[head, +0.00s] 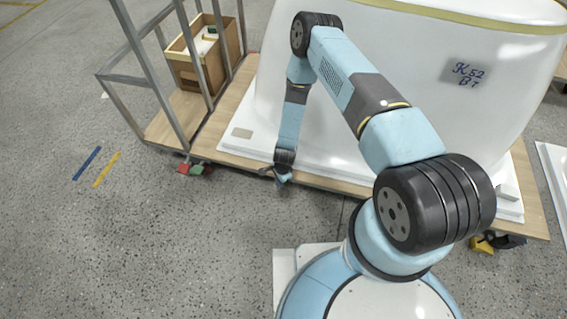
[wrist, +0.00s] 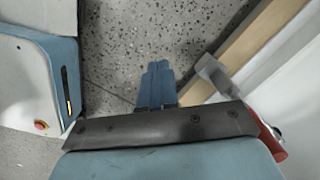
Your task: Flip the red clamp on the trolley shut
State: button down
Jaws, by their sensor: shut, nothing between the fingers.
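The wooden-decked trolley (head: 325,182) carries a large white tub shell (head: 300,110). My gripper (head: 283,178) points down at the trolley's front edge. In the wrist view its blue fingers (wrist: 157,85) are together and empty. A red part (wrist: 272,141), probably the red clamp's handle, shows at the lower right of the wrist view, partly hidden by my gripper's body. A grey metal piece (wrist: 213,73) stands by the wooden edge, right of the fingers. I cannot tell whether my gripper touches either. The clamp is not clearly visible in the head view.
A wooden box (head: 205,55) stands on the trolley's left end behind a grey metal frame (head: 150,75). Red (head: 184,168) and green (head: 198,169) parts show under the deck edge at left. A yellow part (head: 481,244) is at right. Floor in front is clear at left.

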jog(key=s+r+m+t+h, duration=0.35)
jog(key=m+t, duration=0.35)
jog(key=t, duration=0.9)
jog(key=x, duration=1.3)
jog(key=shift+r, duration=0.4)
jog(key=shift+w+d+r+g+y, duration=0.1)
jog(key=shift+g+y, duration=0.15)
jog(key=shift+g, duration=0.05)
